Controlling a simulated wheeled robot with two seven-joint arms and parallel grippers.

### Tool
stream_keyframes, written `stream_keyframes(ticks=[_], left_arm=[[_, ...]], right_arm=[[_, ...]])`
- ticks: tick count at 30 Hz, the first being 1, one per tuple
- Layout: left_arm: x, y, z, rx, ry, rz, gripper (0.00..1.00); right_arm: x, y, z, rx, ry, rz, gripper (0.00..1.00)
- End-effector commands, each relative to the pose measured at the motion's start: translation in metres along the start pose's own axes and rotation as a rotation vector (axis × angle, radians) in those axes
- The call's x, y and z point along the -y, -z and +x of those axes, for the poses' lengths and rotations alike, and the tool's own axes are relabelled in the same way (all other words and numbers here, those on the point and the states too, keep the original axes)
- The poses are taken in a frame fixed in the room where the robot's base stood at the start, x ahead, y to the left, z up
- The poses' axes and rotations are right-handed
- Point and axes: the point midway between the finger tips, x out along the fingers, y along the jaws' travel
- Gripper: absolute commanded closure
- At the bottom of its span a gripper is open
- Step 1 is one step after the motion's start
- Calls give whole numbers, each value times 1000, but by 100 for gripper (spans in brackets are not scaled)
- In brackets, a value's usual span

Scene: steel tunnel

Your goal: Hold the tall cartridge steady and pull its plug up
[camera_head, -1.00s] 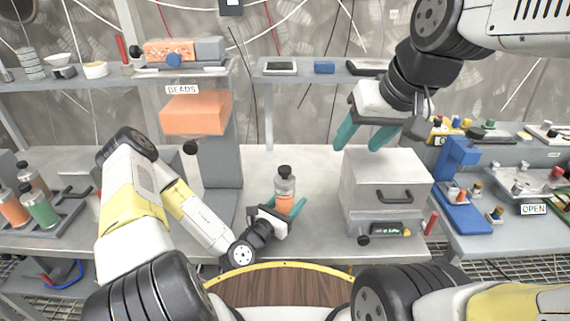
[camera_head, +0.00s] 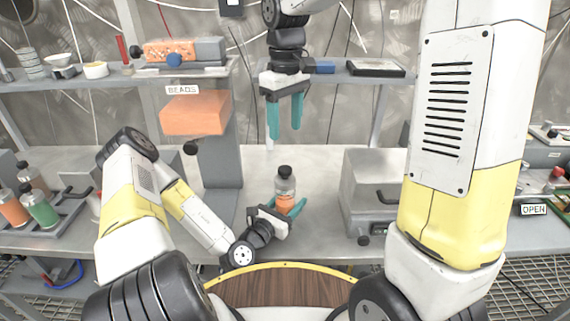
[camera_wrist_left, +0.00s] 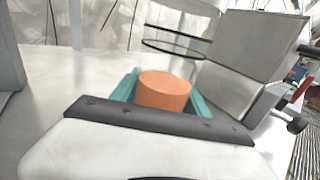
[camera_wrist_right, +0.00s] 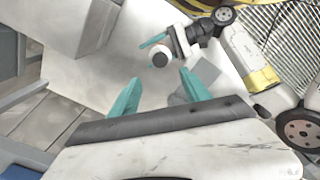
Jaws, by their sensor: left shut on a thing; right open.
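The tall cartridge (camera_head: 285,187) stands upright on the grey bench, with a clear upper body, an orange lower part and a black plug (camera_head: 285,170) on top. My left gripper (camera_head: 289,207) is shut on its orange lower part, which also shows in the left wrist view (camera_wrist_left: 165,90). My right gripper (camera_head: 286,117) is open and empty, pointing down above the cartridge with a clear gap to the plug. In the right wrist view the dark round plug (camera_wrist_right: 160,58) shows beyond the open fingertips (camera_wrist_right: 160,90).
A grey box with a handle (camera_head: 368,190) stands right of the cartridge. An orange block (camera_head: 195,114) on a grey column (camera_head: 222,150) is to the left. A shelf (camera_head: 330,78) runs behind my right gripper.

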Motion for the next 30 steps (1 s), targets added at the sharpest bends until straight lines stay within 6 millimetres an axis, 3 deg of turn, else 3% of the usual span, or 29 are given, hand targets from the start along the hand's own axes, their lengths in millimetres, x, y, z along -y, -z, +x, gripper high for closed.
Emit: stream_keyframes(ticks=[5,18,24,30], left_arm=[[0,0,0,0,0,0,95],[0,0,0,0,0,0,95],[0,0,0,0,0,0,95],[0,0,0,0,0,0,95]], right_arm=[[0,1,19,6,1,-4,45],[1,0,102,6,2,-1,45],[0,0,118,3,0,-2,45],[0,0,120,2,0,-2,45]])
